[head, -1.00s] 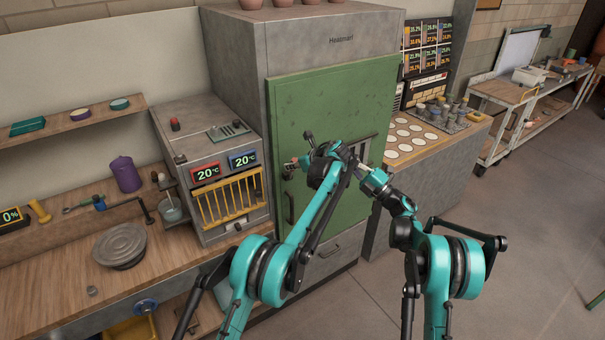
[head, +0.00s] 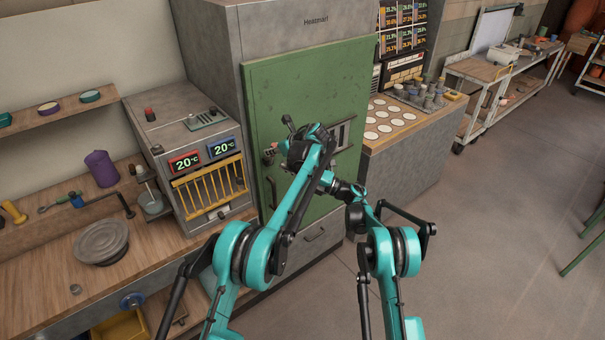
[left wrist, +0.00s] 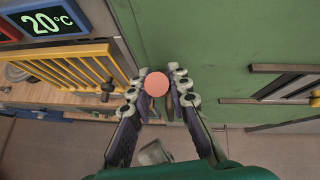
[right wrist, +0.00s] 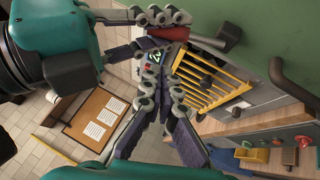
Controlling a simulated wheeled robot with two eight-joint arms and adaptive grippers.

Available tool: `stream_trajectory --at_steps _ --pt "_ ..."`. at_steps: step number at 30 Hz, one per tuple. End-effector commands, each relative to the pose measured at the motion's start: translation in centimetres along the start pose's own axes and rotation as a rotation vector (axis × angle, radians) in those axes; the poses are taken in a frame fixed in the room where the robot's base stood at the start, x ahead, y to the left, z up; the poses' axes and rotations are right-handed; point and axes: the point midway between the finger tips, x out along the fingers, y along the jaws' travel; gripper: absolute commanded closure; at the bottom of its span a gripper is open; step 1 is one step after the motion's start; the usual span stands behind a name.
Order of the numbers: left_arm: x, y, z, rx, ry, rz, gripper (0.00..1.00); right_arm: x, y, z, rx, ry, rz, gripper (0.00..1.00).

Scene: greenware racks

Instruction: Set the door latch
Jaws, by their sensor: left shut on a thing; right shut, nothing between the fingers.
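The green door (head: 300,90) of the grey cabinet stands closed. My left gripper (left wrist: 157,85) is at its left edge and shut on a red latch handle, whose round pinkish end (left wrist: 156,84) shows between the fingertips. The handle shows as a red bar (right wrist: 219,38) in the right wrist view, beside the left fingers. My right gripper (right wrist: 160,72) is shut and empty, close below the left one. Its fingers are hidden behind my left arm in the head view.
A black door handle (head: 272,191) is below the latch. A small oven with a yellow grille (head: 210,188) stands left of the cabinet. A counter with white discs (head: 385,118) is at right.

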Motion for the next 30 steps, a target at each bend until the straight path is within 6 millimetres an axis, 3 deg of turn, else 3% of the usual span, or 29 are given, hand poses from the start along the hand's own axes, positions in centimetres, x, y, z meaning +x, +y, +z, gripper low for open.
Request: stream_trajectory --at_steps 3,9,22,30 --pt "0.0 0.0 0.0 0.000 0.001 0.000 1.00 1.5 0.0 1.3 0.000 -0.001 0.000 1.00" --pt "0.0 0.0 0.0 0.000 0.001 0.000 1.00 2.7 0.0 2.6 -0.001 -0.001 0.000 1.00" --pt "0.0 0.0 -0.1 0.000 0.001 0.000 1.00 3.0 0.1 2.9 0.002 -0.001 -0.003 1.00" --pt "-0.1 0.0 -0.1 0.000 0.002 0.000 1.00 4.1 0.2 3.7 0.068 -0.002 -0.102 1.00"
